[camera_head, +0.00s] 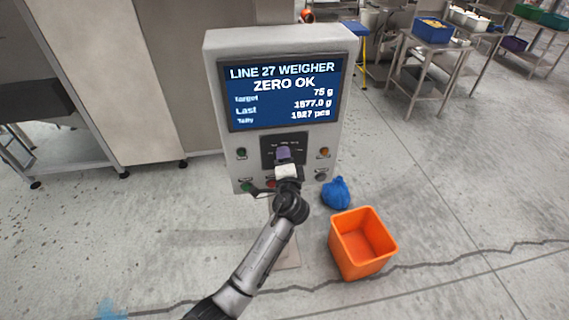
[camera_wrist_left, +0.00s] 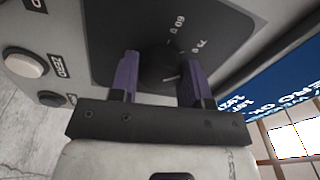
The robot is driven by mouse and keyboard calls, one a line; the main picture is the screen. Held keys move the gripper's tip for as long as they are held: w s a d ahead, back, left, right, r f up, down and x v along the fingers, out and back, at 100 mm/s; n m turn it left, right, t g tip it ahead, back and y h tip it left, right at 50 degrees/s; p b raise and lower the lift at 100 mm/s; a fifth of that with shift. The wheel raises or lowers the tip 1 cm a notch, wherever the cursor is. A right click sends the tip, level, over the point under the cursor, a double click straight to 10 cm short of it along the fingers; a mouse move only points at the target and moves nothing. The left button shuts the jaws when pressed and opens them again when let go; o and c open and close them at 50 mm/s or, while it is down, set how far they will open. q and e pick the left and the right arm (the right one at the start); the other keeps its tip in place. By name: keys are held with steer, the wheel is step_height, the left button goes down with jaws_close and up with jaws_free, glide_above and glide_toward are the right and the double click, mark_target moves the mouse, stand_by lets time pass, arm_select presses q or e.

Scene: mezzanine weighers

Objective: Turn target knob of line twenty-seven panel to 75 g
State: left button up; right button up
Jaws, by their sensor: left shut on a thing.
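The line 27 weigher panel (camera_head: 214,120) stands upright in the middle of the head view. My left gripper (camera_head: 283,153) is at the dark dial plate (camera_head: 266,143) below the screen. In the left wrist view its purple fingers (camera_wrist_left: 160,72) are shut on the black target knob (camera_wrist_left: 161,62), one on each side. A white 60 mark shows on the dial; the pointer setting is hard to read. My right gripper is not in view.
Push buttons flank the dial, such as a white one (camera_wrist_left: 25,63) in the left wrist view. An orange bin (camera_head: 345,262) and a blue bag (camera_head: 336,193) are on the floor at the panel's right. Steel tables with trays stand at the back right.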

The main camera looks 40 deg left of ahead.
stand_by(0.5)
arm_select(q)
steer(key=o, duration=0.9)
steer(key=shift+d, duration=0.1)
steer(key=v, duration=1.3)
steer(key=shift+s+d, duration=0.2)
steer(key=shift+s, duration=0.1)
steer(key=shift+n, duration=0.3)
